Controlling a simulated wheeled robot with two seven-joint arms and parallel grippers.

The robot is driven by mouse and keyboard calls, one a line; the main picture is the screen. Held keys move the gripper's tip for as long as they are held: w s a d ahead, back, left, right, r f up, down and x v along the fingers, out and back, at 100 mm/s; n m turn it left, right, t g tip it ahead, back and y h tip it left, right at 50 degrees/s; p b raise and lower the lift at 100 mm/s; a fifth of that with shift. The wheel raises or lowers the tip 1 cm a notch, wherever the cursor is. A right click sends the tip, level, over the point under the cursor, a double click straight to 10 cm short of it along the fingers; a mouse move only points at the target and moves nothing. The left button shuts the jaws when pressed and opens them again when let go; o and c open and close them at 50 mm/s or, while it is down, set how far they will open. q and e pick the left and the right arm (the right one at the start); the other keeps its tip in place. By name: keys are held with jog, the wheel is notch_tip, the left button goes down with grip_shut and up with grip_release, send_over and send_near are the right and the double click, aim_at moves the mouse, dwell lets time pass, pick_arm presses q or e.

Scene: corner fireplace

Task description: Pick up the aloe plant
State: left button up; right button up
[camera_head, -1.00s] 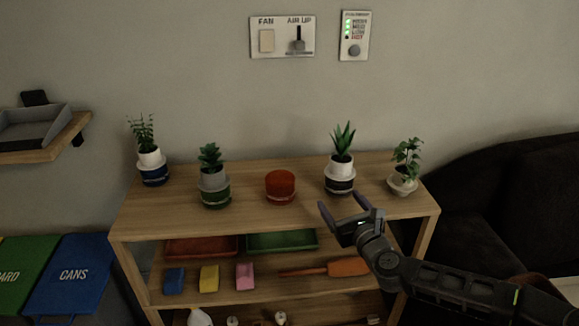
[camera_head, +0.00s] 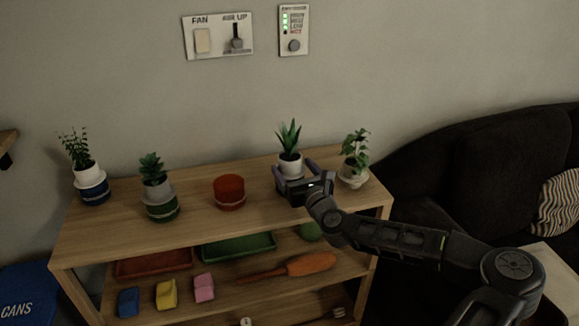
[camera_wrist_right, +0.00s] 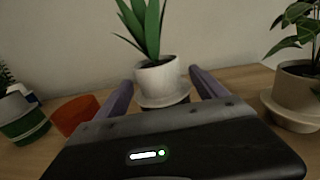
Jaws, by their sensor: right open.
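The aloe plant (camera_head: 289,138) has pointed green leaves and stands upright in a white pot (camera_head: 290,165) on the shelf top. Its pot's lower part is partly hidden by my right gripper (camera_head: 294,172). In the right wrist view the aloe plant (camera_wrist_right: 143,28) stands straight ahead, its white pot between the two purple fingers of my right gripper (camera_wrist_right: 163,88). The fingers are open, one on each side, with a gap visible at least on the right. Whether the left finger touches the pot I cannot tell. My left gripper is not in view.
A trailing plant (camera_head: 355,152) stands close to the right of the aloe. A red pot (camera_head: 228,191), a succulent (camera_head: 153,169) and another plant (camera_head: 77,150) stand to the left. A dark sofa (camera_head: 470,165) is at right.

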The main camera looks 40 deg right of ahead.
aim_at(285, 128)
jog(key=shift+w, duration=0.25)
jog(key=shift+w, duration=0.1)
jog(key=x, duration=0.5)
jog(key=shift+f, duration=0.2)
jog(key=shift+c, duration=0.4)
jog(key=c, duration=1)
notch_tip(285, 128, up, 10)
jog(key=shift+r+p, duration=0.1)
jog(key=shift+p, duration=0.5)
